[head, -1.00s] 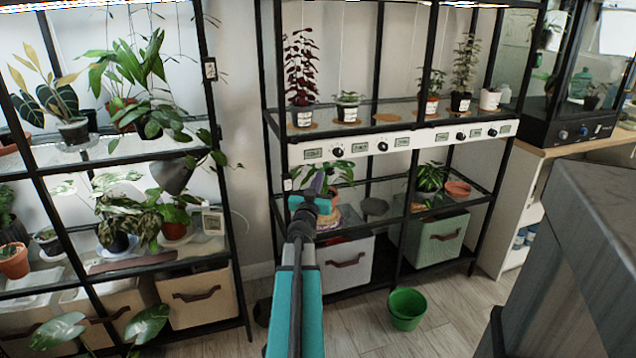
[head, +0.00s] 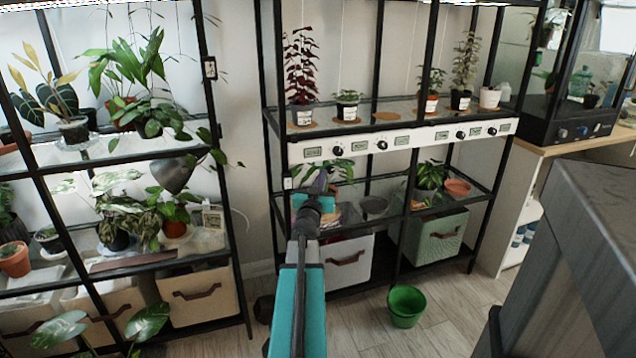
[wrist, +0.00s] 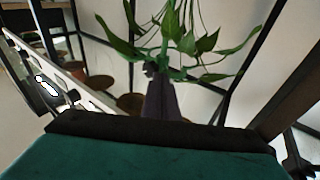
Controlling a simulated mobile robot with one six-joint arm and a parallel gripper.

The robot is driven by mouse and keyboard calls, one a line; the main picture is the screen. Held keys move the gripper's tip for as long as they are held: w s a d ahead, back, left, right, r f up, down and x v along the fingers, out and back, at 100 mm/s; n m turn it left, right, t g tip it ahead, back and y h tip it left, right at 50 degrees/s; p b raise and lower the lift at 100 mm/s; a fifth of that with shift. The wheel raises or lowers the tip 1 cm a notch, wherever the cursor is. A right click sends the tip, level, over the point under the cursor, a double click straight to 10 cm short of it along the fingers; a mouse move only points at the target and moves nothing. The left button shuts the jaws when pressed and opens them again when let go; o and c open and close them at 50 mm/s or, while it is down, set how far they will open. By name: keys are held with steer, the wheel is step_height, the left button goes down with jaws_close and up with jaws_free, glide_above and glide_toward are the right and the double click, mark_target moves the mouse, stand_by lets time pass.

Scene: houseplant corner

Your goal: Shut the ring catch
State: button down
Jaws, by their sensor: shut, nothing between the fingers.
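My gripper (head: 320,181) is in front of the middle shelf of the right-hand rack, with its fingers together and nothing held. In the wrist view its grey fingers (wrist: 157,92) point at a green trailing plant (wrist: 175,40), and their tips overlap the stems near its middle. The same plant (head: 342,166) shows in the head view just behind and right of the fingers, its pot mostly hidden by my gripper. I cannot make out the ring catch for certain; a small dark shape at the fingertips is too small to tell apart from them.
The white control panel (head: 400,142) with knobs runs along the shelf edge above my gripper. Thin rack posts stand close on both sides. A grey saucer (head: 374,206) lies to the right on the shelf. A green bucket (head: 406,306) stands on the floor.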

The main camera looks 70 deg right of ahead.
steer(key=shift+a, duration=0.1)
steer(key=s+p+v, duration=0.1)
steer(key=p+v, duration=0.2)
steer(key=v, duration=0.6)
stand_by(0.3)
steer(key=p, duration=0.5)
steer(key=shift+s+a, duration=0.2)
steer(key=shift+s, duration=0.05)
steer(key=p+v, duration=0.1)
steer(key=p, duration=0.4)
steer(key=shift+a+p, duration=0.25)
steer(key=shift+p, duration=0.05)
steer(key=shift+f+p+v, duration=0.2)
steer(key=shift+p+v, duration=0.4)
steer(key=shift+v, duration=0.7)
steer(key=shift+s, duration=0.1)
